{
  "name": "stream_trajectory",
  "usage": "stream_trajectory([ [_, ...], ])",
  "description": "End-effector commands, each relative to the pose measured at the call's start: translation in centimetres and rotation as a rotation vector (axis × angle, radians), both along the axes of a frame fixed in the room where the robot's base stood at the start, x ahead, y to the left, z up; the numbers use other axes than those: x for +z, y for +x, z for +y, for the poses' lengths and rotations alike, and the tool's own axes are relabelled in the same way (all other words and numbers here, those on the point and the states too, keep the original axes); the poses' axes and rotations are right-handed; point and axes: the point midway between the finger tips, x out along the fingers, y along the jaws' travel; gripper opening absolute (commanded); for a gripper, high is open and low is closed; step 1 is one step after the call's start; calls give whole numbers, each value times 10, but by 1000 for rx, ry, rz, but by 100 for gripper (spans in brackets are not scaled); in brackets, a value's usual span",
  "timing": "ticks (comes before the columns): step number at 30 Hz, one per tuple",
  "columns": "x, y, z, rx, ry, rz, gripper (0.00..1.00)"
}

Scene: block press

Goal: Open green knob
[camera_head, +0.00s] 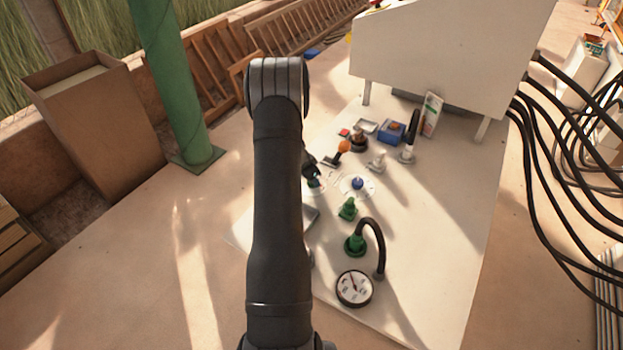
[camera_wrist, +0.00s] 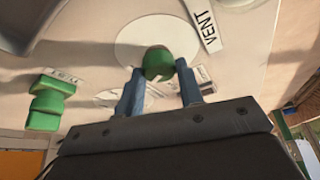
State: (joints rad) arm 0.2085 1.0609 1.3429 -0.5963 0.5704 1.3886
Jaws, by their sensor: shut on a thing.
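The green knob (camera_wrist: 157,61) sits on a round white disc (camera_wrist: 135,40) in the wrist view, beside a label reading VENT (camera_wrist: 204,22). My gripper (camera_wrist: 160,78) has its two blue-grey fingers on either side of the knob and is shut on it. In the head view my gripper (camera_head: 312,172) is low over the panel, with the green knob (camera_head: 313,183) mostly hidden under it. The knob's turn angle cannot be read.
A blue knob (camera_head: 357,183) on a white dial stands just right of my gripper. A green valve (camera_head: 347,208), a green hose fitting (camera_head: 354,245) and a gauge (camera_head: 354,288) stand nearer. An orange-knobbed lever (camera_head: 343,146) and a blue box (camera_head: 391,131) stand behind.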

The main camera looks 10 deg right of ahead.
Motion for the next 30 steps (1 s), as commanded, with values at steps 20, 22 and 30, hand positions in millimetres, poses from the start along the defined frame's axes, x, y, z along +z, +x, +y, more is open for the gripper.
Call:
stream_trajectory([
  [20,-1,1,1,-290,1,1,11],
  [22,-1,1,1,-295,2,1,11],
  [30,-1,1,1,-295,3,1,11],
])
